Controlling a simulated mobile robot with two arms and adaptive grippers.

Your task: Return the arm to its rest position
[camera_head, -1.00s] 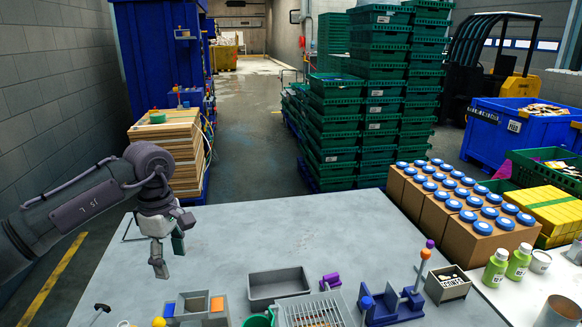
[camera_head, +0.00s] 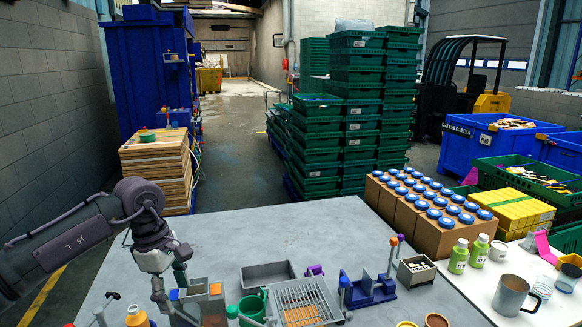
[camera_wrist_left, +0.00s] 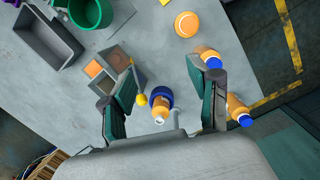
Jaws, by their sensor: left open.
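My left gripper (camera_head: 172,292) is over the left part of the grey table (camera_head: 330,225), beside a small grey compartment box (camera_head: 213,308) in the head view. In the left wrist view the two fingers stand wide apart, and the gripper (camera_wrist_left: 166,98) is open with nothing clamped in it. An orange bottle with a blue ring (camera_wrist_left: 161,103) shows beyond the gap between the fingers, apparently on the table below. My right gripper is not in view.
A grey tray (camera_head: 268,275), a wire basket (camera_head: 303,303) and a blue fixture (camera_head: 368,288) stand on the table. The table's back middle is clear.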

